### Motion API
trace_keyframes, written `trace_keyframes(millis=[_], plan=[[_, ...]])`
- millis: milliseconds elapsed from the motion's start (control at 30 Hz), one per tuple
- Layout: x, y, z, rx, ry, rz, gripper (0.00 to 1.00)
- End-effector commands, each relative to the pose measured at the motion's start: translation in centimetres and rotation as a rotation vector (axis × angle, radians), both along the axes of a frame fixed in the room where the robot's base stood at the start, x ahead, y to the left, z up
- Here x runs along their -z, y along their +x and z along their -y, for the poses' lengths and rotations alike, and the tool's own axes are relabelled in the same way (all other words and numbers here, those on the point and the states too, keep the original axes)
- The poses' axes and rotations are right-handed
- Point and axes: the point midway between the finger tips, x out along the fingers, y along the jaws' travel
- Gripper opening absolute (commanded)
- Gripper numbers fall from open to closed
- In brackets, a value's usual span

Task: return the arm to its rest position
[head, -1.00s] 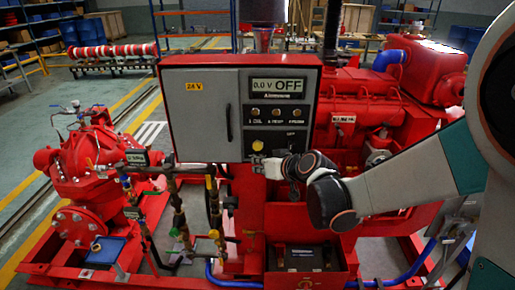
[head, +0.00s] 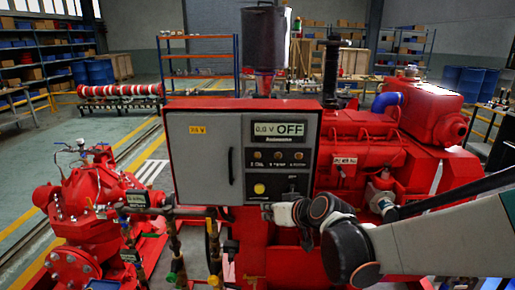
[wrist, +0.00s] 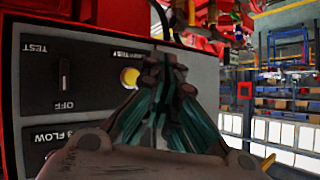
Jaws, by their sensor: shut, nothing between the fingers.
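My gripper (head: 268,210) is at the lower right edge of the control panel (head: 210,153), just below the yellow button (head: 259,188) in the head view. In the wrist view my gripper (wrist: 165,68) has its fingers drawn together, with nothing between them. The yellow button (wrist: 130,77) shows just left of the fingertips there; I cannot tell whether they touch the panel. My arm reaches in from the right in the head view. The panel's display (head: 279,130) reads 0.0 V OFF. In the wrist view a dark switch (wrist: 64,73) sits between the labels TEST and OFF.
The red engine (head: 365,145) stands right of the panel, close behind my arm. A red pump (head: 85,215) with valves and pipes stands at the left. A dark cylinder (head: 265,40) rises behind the panel. Shelves (head: 45,60) stand far back, with open floor at the left.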

Motion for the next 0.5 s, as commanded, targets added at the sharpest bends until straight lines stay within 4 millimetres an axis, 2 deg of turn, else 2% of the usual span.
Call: trace_keyframes(millis=[200,500], plan=[[-2.3,-5.4,3.7,0.067,-0.062,-0.081,0.00],[-3.5,-13.5,8.8,0.186,-0.146,-0.188,0.00]])
